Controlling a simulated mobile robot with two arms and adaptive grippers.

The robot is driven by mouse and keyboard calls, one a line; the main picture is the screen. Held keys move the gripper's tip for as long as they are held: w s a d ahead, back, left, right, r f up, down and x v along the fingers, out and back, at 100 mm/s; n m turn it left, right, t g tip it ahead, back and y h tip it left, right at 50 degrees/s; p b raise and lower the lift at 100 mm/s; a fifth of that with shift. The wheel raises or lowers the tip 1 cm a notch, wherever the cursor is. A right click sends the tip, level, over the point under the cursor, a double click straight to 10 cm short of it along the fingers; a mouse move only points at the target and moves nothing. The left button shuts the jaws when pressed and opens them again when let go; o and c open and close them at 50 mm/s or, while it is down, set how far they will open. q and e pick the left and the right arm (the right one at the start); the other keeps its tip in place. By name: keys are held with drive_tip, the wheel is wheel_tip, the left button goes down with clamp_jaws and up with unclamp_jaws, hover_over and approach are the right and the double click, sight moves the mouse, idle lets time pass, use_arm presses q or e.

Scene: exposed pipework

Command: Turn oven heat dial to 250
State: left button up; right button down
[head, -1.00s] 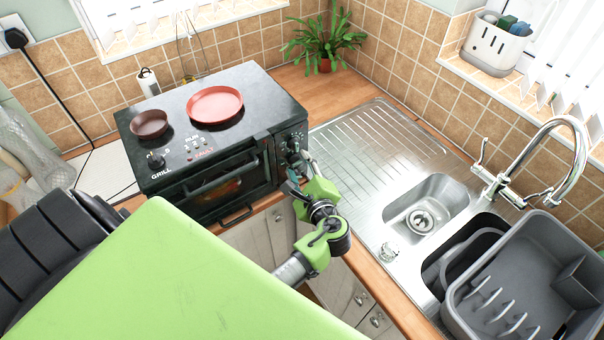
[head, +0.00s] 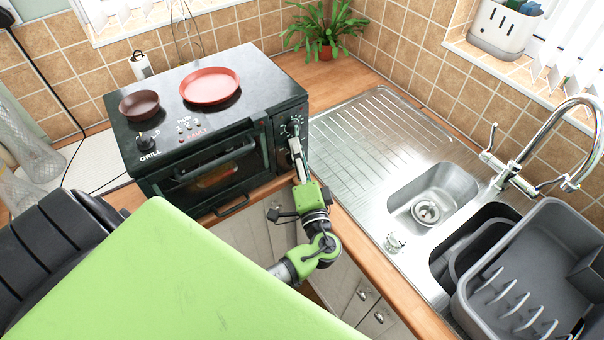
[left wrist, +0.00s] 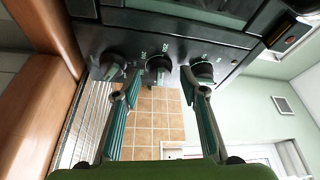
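The black oven (head: 215,180) stands on the wooden counter, with its dial panel at its right front. A dark dial with white marks (head: 292,125) shows on the panel in the head view. In the left wrist view three dark dials sit in a row: one at left (left wrist: 113,66), a middle dial (left wrist: 158,66) and one at right (left wrist: 203,70). My left gripper (head: 296,150) is at the panel. In the left wrist view its fingers (left wrist: 160,77) are apart, one on each side of the middle dial; contact is unclear. My right gripper is out of view.
A red pan (head: 210,86) and a brown pan (head: 139,105) sit on the oven top. Right of the oven are a bare steel drainer (head: 370,130), a sink with a tap (head: 510,172) and a grey dish rack (head: 535,270). A plant (head: 325,30) stands behind.

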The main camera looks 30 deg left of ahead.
use_arm(q)
drive_tip(key=s+d+f+n+g+y+b, duration=0.1)
drive_tip(key=s+d+f+n+y+b, duration=0.3)
drive_tip(key=s+d+n+b, duration=0.5)
wheel_tip(320, 180, down, 8)
drive_tip(key=a+m+g+h, duration=0.1)
drive_tip(key=g+h, duration=0.1)
drive_tip(key=shift+s+a+f+m+h+b, duration=0.2)
drive_tip(key=shift+s+a+m+h+b, duration=0.1)
drive_tip(key=shift+a+m+h, duration=0.1)
drive_tip(key=shift+w, duration=0.1)
